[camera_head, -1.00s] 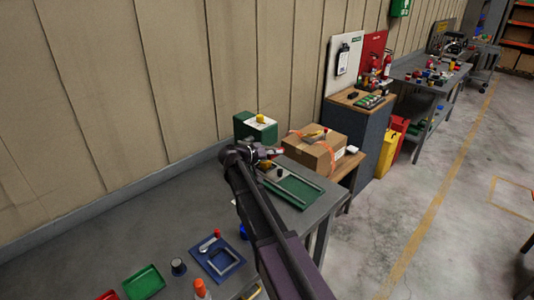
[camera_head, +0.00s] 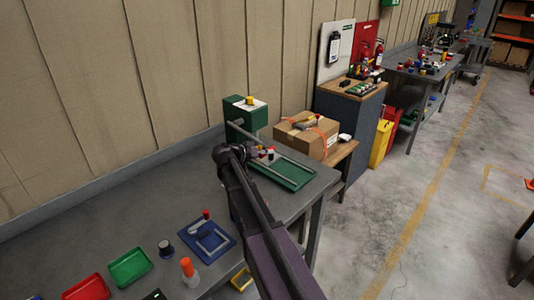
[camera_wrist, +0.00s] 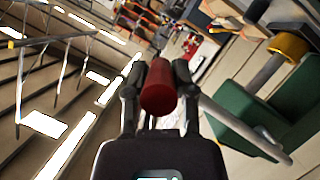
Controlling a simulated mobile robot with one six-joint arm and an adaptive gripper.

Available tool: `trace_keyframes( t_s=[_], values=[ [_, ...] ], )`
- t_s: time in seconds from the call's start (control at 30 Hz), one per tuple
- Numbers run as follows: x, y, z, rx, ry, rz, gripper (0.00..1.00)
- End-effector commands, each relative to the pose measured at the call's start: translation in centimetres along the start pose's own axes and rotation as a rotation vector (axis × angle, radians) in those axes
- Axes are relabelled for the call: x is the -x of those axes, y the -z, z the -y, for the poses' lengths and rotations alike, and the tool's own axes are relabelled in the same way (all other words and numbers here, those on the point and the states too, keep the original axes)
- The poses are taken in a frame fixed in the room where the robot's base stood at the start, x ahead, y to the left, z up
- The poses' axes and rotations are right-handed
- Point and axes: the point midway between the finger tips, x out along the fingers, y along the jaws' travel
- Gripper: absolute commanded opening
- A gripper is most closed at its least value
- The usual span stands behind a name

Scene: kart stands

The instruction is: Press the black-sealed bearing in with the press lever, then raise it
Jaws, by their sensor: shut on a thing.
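The green press (camera_head: 238,118) with a yellow knob on its white top stands at the back of the bench. It also shows at the right of the wrist view (camera_wrist: 245,112). A grey lever rod (camera_head: 243,132) slopes from it toward my gripper (camera_head: 266,153). In the wrist view my gripper (camera_wrist: 160,78) is shut on a red cylindrical grip (camera_wrist: 159,90), which appears to be the lever's handle. A grey bar beside the press runs up to near my fingers there. The black-sealed bearing cannot be made out; my wrist and arm hide part of the press area.
A green tray (camera_head: 309,176) lies at the bench's right end. A blue tray (camera_head: 227,252), a red tray (camera_head: 88,289), a green tray (camera_head: 130,266) and an orange-capped bottle (camera_head: 188,270) are nearer. A cardboard box (camera_head: 318,138) stands beyond. The bench middle is clear.

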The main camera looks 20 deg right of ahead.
Motion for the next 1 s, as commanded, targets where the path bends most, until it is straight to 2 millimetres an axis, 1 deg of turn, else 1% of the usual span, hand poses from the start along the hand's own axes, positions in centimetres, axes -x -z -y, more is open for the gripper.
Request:
trace_keyframes(
  t_s=[0.03, 0.43, 0.47, 0.5, 0.57, 0.6, 1.0],
  values=[
    [0.03, -0.20, 0.35, 0.000, 0.008, 0.003, 0.00],
    [-0.49, -0.29, 0.05, -0.003, 0.003, 0.009, 0.00],
    [-0.52, -0.29, 0.03, -0.003, 0.002, 0.009, 0.37],
    [-0.55, -0.29, 0.01, -0.003, 0.002, 0.009, 0.48],
    [-0.61, -0.27, -0.04, -0.003, 0.001, 0.009, 0.66],
    [-0.64, -0.26, -0.06, -0.003, 0.000, 0.009, 0.68],
    [-0.80, -0.17, -0.20, -0.003, -0.004, 0.008, 0.68]
  ],
)
